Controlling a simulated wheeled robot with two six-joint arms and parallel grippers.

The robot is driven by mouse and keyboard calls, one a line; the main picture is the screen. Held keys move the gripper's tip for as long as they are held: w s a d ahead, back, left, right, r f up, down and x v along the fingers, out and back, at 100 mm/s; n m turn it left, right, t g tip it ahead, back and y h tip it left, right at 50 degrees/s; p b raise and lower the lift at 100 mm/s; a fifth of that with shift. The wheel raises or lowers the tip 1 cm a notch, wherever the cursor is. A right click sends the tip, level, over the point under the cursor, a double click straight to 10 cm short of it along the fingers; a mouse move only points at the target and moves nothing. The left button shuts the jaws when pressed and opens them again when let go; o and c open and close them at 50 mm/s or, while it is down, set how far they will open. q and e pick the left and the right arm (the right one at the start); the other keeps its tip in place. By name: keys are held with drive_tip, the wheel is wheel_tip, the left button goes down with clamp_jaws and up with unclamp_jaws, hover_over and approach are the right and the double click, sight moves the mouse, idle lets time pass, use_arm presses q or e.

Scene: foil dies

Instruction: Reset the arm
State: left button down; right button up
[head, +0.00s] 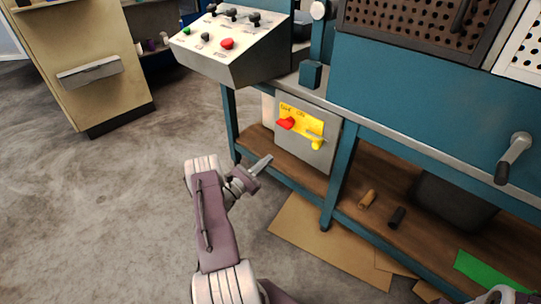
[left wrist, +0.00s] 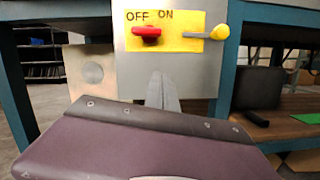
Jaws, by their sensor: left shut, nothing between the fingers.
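My left gripper (head: 262,164) is shut and empty in front of the blue machine's lower shelf. The switch box (head: 313,159) carries a yellow plate (head: 301,119) marked OFF and ON. A red handle (head: 286,123) sits at the plate's left and a yellow-tipped lever (head: 317,142) at its right. In the left wrist view the red handle (left wrist: 150,31) and the yellow knob (left wrist: 220,32) stand above the fingertips, apart from them. My right gripper is not clearly seen; only part of an arm shows at the bottom right corner.
A control panel (head: 232,62) with a red button stands above the switch box. Cardboard lies on the floor. Open floor is at left.

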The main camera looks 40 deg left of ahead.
idle(0.4)
use_arm(q)
drive_tip(key=w+d+r+m+g+h, duration=0.2)
drive_tip(key=d+m+g+h, duration=0.55)
drive_tip(key=d, duration=0.85)
drive_tip(key=s+d+m+g+h+p, duration=0.2)
drive_tip(key=s+d+m+g, duration=0.6)
drive_tip(key=d, duration=0.5)
drive_tip(key=s+d+m+g+y, duration=0.2)
drive_tip(key=s+m+g+y, duration=0.6)
drive_tip(key=s, duration=0.6)
drive_tip(key=a+r+m+t+y+p, duration=0.1)
drive_tip(key=r+m+p, duration=0.3)
drive_tip(key=r+p, duration=1.5)
drive_tip(key=a+r+m+t+y+p, duration=0.2)
drive_tip(key=r+m+t+y+p, duration=0.1)
drive_tip(key=r+p, duration=1.7)
wheel_tip(320, 180, up, 2)
drive_tip(key=shift+s+r+m, duration=0.1)
drive_tip(key=shift+s+m, duration=0.25)
drive_tip(key=shift+m, duration=0.2)
